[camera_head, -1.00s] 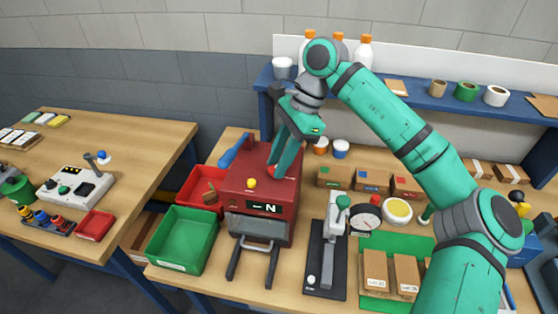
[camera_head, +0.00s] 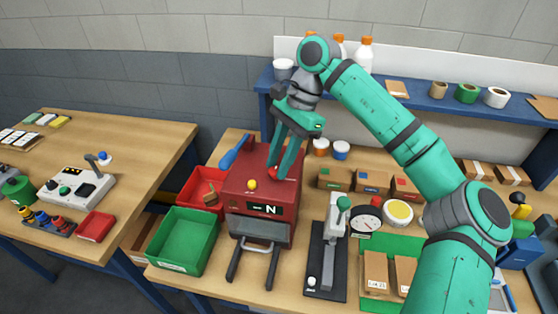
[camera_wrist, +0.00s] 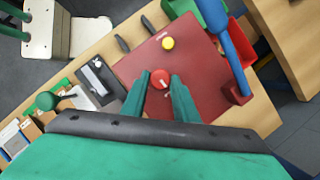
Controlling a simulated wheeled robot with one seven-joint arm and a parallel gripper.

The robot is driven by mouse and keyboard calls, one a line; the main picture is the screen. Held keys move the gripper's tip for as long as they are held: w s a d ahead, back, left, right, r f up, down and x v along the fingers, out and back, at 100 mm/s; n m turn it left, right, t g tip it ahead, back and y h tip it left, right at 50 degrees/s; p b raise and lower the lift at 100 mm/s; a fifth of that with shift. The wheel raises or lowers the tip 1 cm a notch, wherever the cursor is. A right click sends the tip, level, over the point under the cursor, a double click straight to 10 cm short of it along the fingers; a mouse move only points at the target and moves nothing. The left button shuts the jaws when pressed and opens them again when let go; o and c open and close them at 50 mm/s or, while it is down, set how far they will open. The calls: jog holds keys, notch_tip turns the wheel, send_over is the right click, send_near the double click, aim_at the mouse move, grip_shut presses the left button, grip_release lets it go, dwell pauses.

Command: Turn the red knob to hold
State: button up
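The red machine (camera_head: 262,190) stands on the bench with a black display reading "N" on its front. The red knob (camera_wrist: 160,79) sits on its top face and has a pale mark; in the head view the knob (camera_head: 273,173) is partly hidden by a finger. A yellow button (camera_head: 252,184) is near the front edge of the top, and it also shows in the wrist view (camera_wrist: 168,43). My gripper (camera_wrist: 158,84) is open and points down over the knob, one finger on either side. Whether the fingers touch the knob I cannot tell.
A blue handle (camera_head: 235,151) rises at the machine's left side. Red (camera_head: 196,180) and green (camera_head: 183,238) bins stand to the left. A lever press (camera_head: 325,245) stands to the right, with small boxes (camera_head: 372,180) behind.

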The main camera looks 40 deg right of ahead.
jog(key=o, duration=0.4)
jog(key=shift+c, duration=0.2)
jog(key=shift+r, duration=0.15)
jog(key=v, duration=1)
jog(key=shift+d+r, duration=0.25)
